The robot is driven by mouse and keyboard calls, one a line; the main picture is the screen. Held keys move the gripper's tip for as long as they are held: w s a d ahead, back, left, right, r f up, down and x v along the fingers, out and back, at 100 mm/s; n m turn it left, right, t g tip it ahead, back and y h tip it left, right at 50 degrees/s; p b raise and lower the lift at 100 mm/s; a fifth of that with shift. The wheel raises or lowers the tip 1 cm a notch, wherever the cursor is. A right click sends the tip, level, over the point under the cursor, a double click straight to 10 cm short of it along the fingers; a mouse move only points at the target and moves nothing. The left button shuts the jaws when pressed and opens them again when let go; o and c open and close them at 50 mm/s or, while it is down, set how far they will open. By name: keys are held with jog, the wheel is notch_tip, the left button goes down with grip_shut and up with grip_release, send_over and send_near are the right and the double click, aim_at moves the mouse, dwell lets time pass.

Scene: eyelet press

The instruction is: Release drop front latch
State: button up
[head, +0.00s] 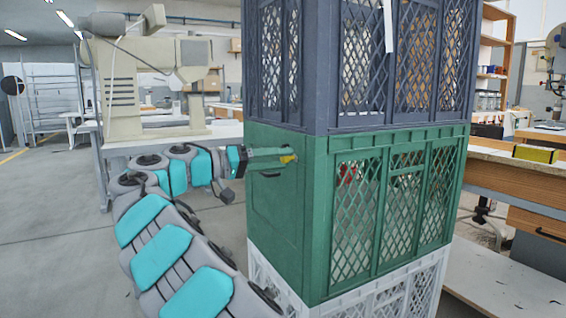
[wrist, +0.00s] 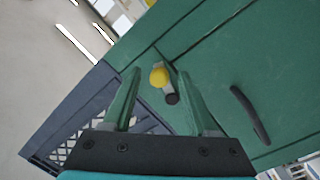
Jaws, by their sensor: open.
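The green crate (head: 318,215) is the middle one of a stack, and its drop front is the left-hand face in the head view. The latch shows as a yellow knob (head: 288,159) near that face's upper right corner. In the wrist view the yellow knob (wrist: 159,77) sits on a short grey and dark latch body (wrist: 169,95). My gripper (head: 280,155) is open at the latch. In the wrist view its two fingers (wrist: 159,88) stand on either side of the knob, with gaps visible. I cannot tell whether either finger touches it.
A dark blue crate (head: 325,75) stands on top of the green one and a white crate (head: 385,300) is below it. A dark handle (wrist: 250,115) is on the green front. A wooden bench (head: 515,185) stands at right. Open floor (head: 45,220) lies at left.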

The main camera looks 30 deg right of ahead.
jog(key=shift+d, duration=0.65)
jog(key=shift+c, duration=0.3)
grip_shut()
jog(key=shift+r, duration=0.1)
